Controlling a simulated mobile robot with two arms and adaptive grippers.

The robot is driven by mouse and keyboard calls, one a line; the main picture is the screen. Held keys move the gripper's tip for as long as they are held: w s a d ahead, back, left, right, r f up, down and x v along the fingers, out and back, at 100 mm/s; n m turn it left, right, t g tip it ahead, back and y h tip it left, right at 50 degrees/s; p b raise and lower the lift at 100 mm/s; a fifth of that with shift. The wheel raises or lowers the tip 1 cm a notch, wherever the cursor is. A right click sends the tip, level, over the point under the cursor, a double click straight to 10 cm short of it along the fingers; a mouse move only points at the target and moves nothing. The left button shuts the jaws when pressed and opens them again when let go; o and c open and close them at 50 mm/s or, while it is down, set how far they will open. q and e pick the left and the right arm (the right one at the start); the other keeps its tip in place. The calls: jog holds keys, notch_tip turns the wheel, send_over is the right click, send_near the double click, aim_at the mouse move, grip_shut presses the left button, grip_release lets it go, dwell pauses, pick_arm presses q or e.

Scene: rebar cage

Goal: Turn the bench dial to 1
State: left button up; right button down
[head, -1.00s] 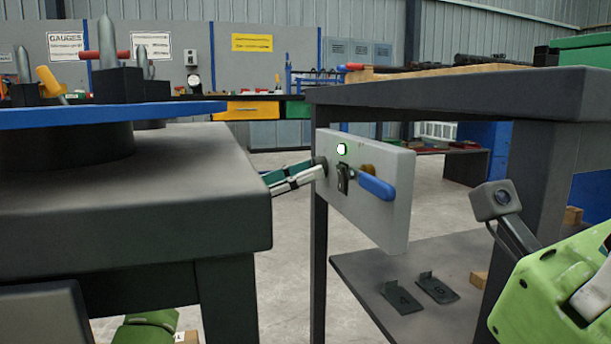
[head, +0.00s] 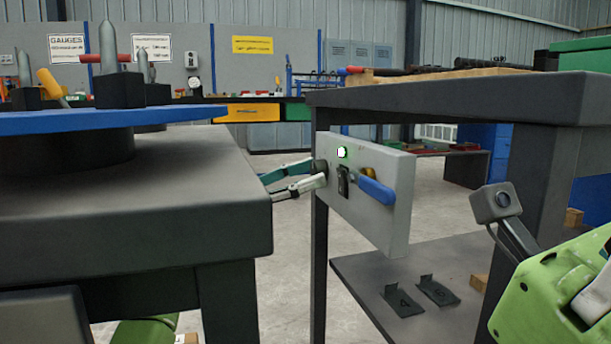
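A grey panel (head: 385,225) hangs at the side of the right bench. A dark round knob (head: 321,167) at its left edge looks like the dial; its markings and pointer cannot be read. My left gripper (head: 317,171) reaches in from behind the left bench, with a teal finger above and a pale finger below. The fingers are spread apart at the knob, and I cannot tell whether they touch it. My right gripper is not in view.
The left bench (head: 200,205) hides part of my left arm. Two dark brackets (head: 437,291) lie on the lower shelf (head: 375,290).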

pick_arm(q)
jog(key=v, duration=1.2)
jog(key=shift+s+f, duration=0.1)
